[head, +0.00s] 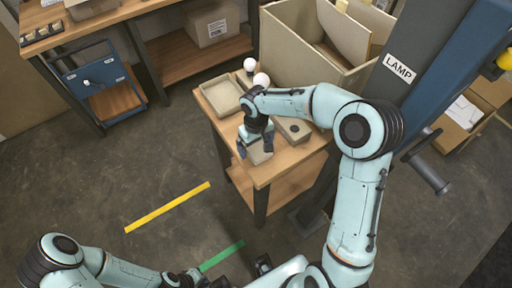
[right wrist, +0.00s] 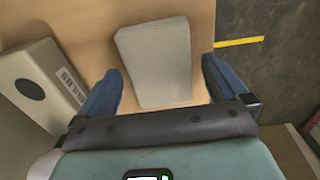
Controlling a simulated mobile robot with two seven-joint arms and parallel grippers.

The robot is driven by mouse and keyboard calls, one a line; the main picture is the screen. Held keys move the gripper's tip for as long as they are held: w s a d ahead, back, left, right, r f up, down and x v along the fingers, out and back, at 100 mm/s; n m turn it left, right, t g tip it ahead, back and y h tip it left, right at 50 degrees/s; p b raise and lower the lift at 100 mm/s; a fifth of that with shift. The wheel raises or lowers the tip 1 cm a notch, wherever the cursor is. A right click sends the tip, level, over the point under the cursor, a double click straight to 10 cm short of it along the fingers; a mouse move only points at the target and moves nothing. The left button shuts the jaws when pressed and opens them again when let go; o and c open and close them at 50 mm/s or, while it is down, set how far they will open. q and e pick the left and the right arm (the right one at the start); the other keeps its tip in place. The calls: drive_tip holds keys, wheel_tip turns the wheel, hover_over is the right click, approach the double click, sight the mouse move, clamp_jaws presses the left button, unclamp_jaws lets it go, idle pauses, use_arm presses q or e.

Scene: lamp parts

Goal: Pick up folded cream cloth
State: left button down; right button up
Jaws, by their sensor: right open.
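The folded cream cloth (right wrist: 157,62) lies flat on the small wooden table (right wrist: 82,22). In the head view the cloth (head: 259,155) shows near the table's front corner, partly covered by my right gripper (head: 255,140). In the right wrist view my right gripper (right wrist: 161,66) is open, with one blue finger on either side of the cloth's near part and gaps between fingers and cloth. I cannot tell how high the fingers are above the table. My left gripper (head: 190,278) is low at the bottom of the head view, away from the table, its jaws unclear.
A grey box with a round hole (head: 293,130) stands right of the cloth in the head view. A shallow tray (head: 222,97) and white bulbs (head: 261,79) are behind. A large open carton (head: 290,50) and the LAMP post (head: 415,75) stand beyond.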

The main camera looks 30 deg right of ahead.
sight(256, 146)
drive_tip(key=shift+f, duration=0.15)
drive_tip(key=c, duration=1.1)
drive_tip(key=shift+o, duration=0.2)
use_arm(q)
drive_tip(key=w+r+p, duration=0.2)
drive_tip(key=r, duration=0.1)
use_arm(e)
wheel_tip(256, 146, up, 20)
